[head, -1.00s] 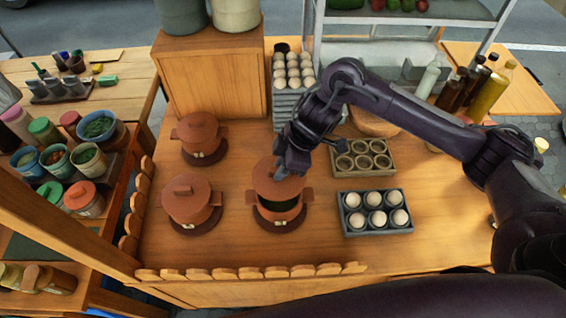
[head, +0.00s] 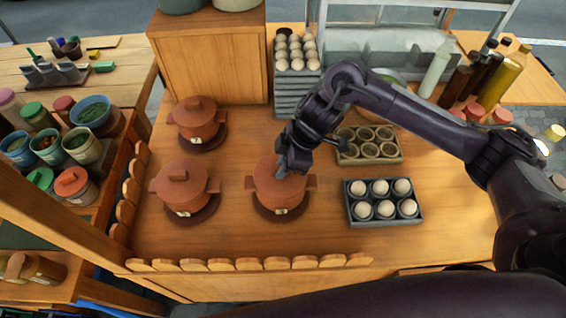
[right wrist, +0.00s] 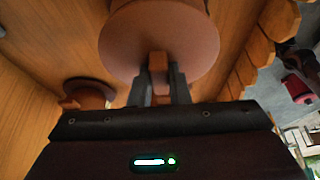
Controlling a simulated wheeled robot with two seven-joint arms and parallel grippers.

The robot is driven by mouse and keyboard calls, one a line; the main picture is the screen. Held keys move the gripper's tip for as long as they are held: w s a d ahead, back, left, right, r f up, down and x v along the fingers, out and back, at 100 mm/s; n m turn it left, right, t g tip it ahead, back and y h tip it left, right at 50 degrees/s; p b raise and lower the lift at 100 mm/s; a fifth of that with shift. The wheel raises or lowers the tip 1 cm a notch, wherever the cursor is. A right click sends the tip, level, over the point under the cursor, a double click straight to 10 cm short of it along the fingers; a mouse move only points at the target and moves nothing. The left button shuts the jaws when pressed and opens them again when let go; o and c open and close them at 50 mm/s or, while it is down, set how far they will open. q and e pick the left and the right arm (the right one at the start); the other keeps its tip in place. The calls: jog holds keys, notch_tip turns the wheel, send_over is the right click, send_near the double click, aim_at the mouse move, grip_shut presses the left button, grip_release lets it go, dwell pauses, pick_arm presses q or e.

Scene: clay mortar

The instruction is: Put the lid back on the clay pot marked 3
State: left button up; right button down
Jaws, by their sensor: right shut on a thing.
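Three brown clay pots stand on the wooden counter. The front right pot (head: 281,202) has its lid (head: 268,177) resting on or right at its rim; no dark opening shows. Its label is too small to read. My right gripper (head: 284,172) is over this lid and shut on its knob; the right wrist view shows the knob (right wrist: 158,66) between the fingers and the round lid (right wrist: 185,35) beyond. The front left pot (head: 186,201) and the back left pot (head: 198,133) both wear lids. My left gripper is not in view.
A grey tray of white eggs (head: 382,222) and an empty cup tray (head: 398,157) lie to the right. A wooden box (head: 212,65) stands behind the pots. A scalloped low edge (head: 250,264) borders the front. Bottles (head: 490,85) stand at the far right.

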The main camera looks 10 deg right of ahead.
jog(key=shift+r+p, duration=0.1)
jog(key=shift+p, duration=0.55)
dwell(1.0)
jog(key=shift+f, duration=0.25)
dwell(0.7)
jog(key=shift+p, duration=0.45)
dwell(0.5)
jog(key=c, duration=0.8)
grip_release()
jog(key=shift+r, duration=0.15)
jog(key=shift+r+p, duration=3.4)
jog(key=shift+p, duration=0.3)
